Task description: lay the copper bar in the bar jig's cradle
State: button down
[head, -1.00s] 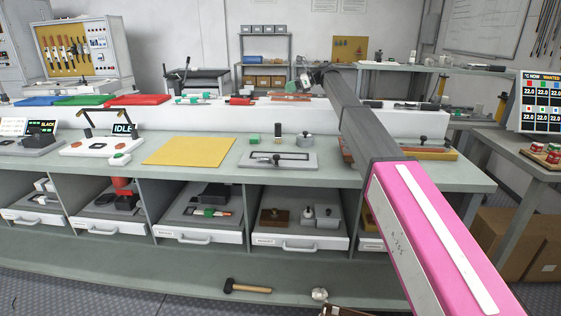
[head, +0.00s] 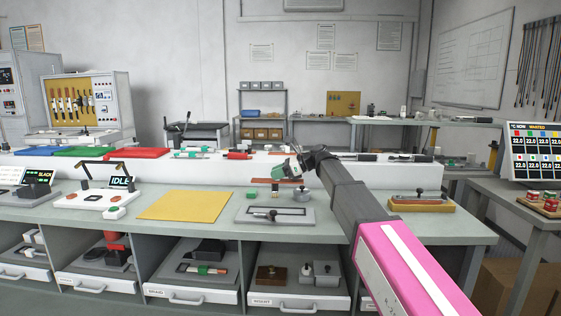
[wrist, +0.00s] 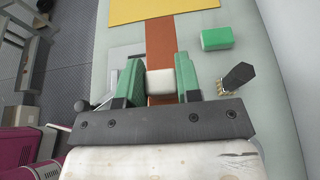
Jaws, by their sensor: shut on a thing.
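The copper bar (wrist: 160,40) is a flat brown strip with a white block (wrist: 160,83) at its middle. My gripper (wrist: 159,82) has its green fingers shut on the white block. In the head view my gripper (head: 279,177) and the bar (head: 268,181) are above the bench, in front of the white ledge. A grey plate with a slot and dark lever (head: 275,214), seemingly the bar jig, lies on the bench below and nearer. In the wrist view, part of this plate (wrist: 124,52) shows left of the bar; the fingers and bar hide the rest.
A brown box-like fixture with a lever (head: 420,205) stands to the right. The white ledge (head: 400,173) runs behind.

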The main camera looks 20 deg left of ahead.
aim_at(276, 182)
jog(key=s, duration=0.1)
jog(key=s+d, duration=0.1)
jog(key=s, duration=0.1)
jog(key=s+f, duration=0.1)
jog(key=s, duration=0.1)
jog(key=shift+s+d+f, duration=0.1)
jog(key=shift+s+d, duration=0.1)
jog(key=shift+s, duration=0.05)
jog(key=shift+f, duration=0.25)
jog(key=shift+f, duration=2.65)
jog(key=shift+f, duration=1.25)
dwell(0.7)
jog(key=c, duration=0.7)
grip_release()
jog(key=shift+d, duration=0.1)
jog(key=v, duration=1)
jog(key=shift+d+r, duration=0.15)
jog(key=shift+d, duration=0.15)
